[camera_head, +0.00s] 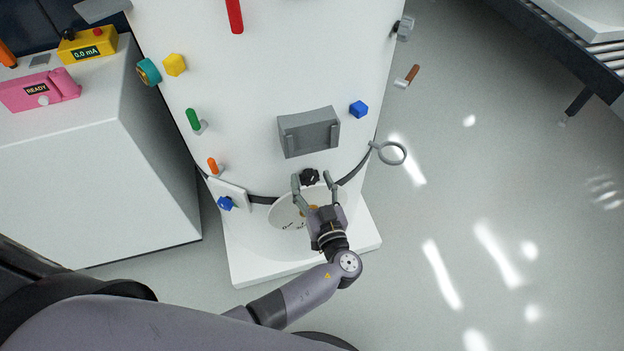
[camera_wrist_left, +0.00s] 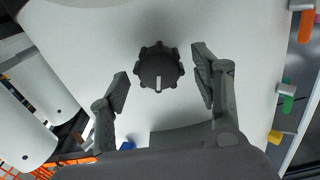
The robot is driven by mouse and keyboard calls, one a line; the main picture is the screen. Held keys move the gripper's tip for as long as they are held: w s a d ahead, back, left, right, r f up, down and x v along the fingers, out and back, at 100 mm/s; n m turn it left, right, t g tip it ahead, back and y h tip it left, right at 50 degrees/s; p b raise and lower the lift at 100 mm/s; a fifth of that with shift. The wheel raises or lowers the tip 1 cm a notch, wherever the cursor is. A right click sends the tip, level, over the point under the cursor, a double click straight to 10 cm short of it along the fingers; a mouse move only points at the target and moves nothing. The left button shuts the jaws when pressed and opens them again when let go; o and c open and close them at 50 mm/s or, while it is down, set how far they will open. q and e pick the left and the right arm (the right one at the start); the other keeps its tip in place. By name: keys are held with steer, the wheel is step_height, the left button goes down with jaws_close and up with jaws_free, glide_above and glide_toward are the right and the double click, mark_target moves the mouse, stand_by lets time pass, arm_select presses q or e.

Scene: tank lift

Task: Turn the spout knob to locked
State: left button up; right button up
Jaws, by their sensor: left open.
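The black spout knob (camera_head: 310,176) sits low on the front of the white tank (camera_head: 290,75), below a grey box. In the left wrist view the knob (camera_wrist_left: 158,66) is round and lobed, with a white mark pointing toward the bottom of the picture. My left gripper (camera_head: 314,180) is open, with one finger on each side of the knob. In the wrist view its fingertips (camera_wrist_left: 162,84) stand apart from the knob, with a gap on both sides. A round white plate (camera_head: 285,212) with small markings is partly hidden behind the gripper. My right gripper is not in view.
The grey box (camera_head: 309,132) protrudes just above the knob. A grey ring (camera_head: 391,153), a blue cube knob (camera_head: 358,109) and an orange handle (camera_head: 213,164) stick out nearby. A white cabinet (camera_head: 90,180) stands left. The floor (camera_head: 480,200) at right is clear.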

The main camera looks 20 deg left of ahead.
arm_select(q)
steer(key=shift+w+a, duration=0.1)
steer(key=shift+c, duration=0.4)
steer(key=c, duration=1.1)
